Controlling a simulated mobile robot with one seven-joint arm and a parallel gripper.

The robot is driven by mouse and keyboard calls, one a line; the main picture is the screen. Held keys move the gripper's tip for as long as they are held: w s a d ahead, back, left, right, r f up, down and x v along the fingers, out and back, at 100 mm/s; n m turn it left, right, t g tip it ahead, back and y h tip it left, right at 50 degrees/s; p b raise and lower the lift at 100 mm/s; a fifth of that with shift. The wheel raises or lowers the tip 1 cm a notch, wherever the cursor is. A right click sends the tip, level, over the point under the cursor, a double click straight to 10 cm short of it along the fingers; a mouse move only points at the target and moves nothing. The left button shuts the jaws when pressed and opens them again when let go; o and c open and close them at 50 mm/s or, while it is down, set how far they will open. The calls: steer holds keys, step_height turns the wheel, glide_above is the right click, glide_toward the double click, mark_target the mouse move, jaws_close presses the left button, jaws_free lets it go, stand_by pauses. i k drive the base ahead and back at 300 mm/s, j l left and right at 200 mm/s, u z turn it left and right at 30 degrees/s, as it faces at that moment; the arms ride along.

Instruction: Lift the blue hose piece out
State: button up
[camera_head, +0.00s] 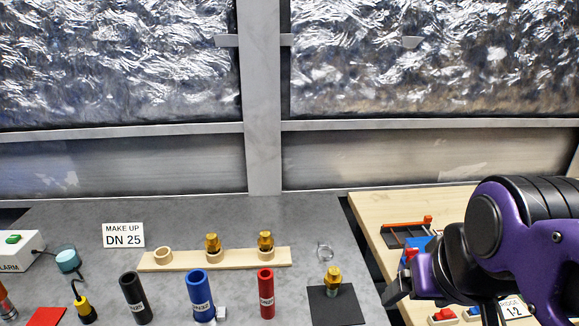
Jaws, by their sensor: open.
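The blue hose piece (200,295) stands upright on the grey bench top, between a black hose piece and a red one. It has a white label on its side, and a small white block touches or stands just beside its lower right. My gripper (393,293) is at the right of the view, well to the right of the blue hose piece and apart from it. It is open, and nothing shows between its fingers. Part of the gripper is hidden by its own body and the picture's edge.
The black hose piece (135,298) and red hose piece (266,294) stand close on either side. Behind is a wooden rack (180,259) with brass fittings. A brass fitting (333,280) stands on a black mat (342,310). A sign (123,235) reads "DN 25".

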mark_target(197, 280)
steer(key=k+u, duration=0.1)
steer(key=u, duration=0.35)
steer(key=k+u, duration=0.1)
steer(key=u, duration=0.75)
steer(key=i+j+z, duration=0.15)
steer(key=j+z, duration=0.3)
steer(key=j, duration=0.2)
steer(key=j+z, duration=0.45)
steer(key=j, duration=0.2)
steer(key=k+l+z, duration=0.1)
steer(key=k+z, duration=0.35)
steer(key=k+j, duration=0.2)
steer(key=i+j+u, duration=0.1)
steer(key=j+u, duration=0.15)
steer(key=j, duration=0.15)
steer(key=i+l+u, duration=0.1)
steer(key=i+l, duration=0.35)
steer(key=i, duration=0.05)
